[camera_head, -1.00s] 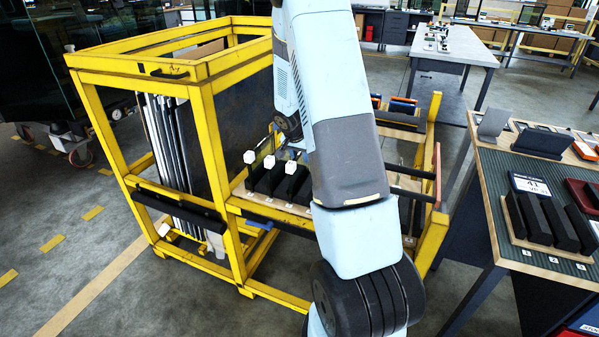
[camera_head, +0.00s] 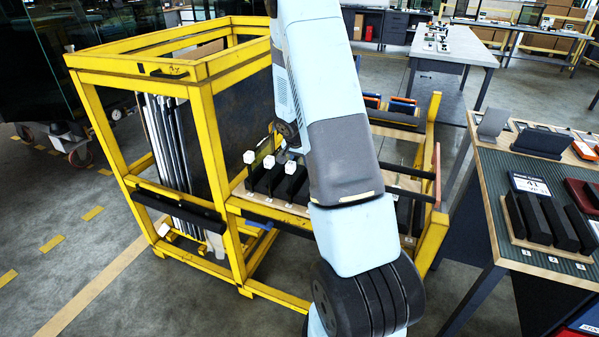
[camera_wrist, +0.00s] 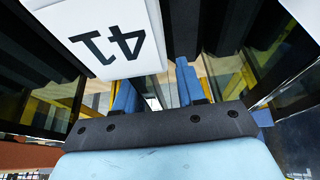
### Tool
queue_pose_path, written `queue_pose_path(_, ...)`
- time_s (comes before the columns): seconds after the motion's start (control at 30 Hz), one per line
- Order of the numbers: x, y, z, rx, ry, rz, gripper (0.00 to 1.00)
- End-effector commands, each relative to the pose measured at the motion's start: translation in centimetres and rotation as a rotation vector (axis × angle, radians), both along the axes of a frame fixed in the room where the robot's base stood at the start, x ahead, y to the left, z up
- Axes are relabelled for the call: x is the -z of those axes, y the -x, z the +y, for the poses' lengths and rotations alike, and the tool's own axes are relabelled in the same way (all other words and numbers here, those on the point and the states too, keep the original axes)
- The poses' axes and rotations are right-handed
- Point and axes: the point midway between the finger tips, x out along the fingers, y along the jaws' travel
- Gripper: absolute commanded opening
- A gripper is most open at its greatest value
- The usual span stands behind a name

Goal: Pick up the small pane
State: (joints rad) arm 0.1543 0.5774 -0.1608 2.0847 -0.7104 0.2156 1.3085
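In the wrist view, my gripper (camera_wrist: 154,84) shows two blue fingers standing apart, with a gap and nothing clearly held between them. A white tag marked 41 (camera_wrist: 105,38) is close by at upper left, upside down, with dark holders around it. In the head view, my arm hides most of the gripper; its wrist is just above the black holders (camera_head: 272,181) with white blocks on the yellow trolley (camera_head: 206,140). I cannot pick out the small pane with certainty. Dark glassy surfaces show at both sides of the wrist view, and a thin greenish patch shows beside my wrist in the head view.
Tall panes (camera_head: 172,140) stand upright in the trolley's left cage. Yellow posts and rails surround the holders. Floor is clear at the left front.

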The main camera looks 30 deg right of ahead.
Motion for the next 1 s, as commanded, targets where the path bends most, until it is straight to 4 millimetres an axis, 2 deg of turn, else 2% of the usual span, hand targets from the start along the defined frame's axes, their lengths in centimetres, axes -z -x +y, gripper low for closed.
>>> queue_pose_path(0.37,0.16,0.01,0.00,0.000,0.001,0.001,0.39)
queue_pose_path(0.77,0.16,0.01,0.00,0.000,0.001,0.001,0.02)
queue_pose_path(1.0,0.15,0.02,-0.01,0.000,0.001,0.001,0.00)
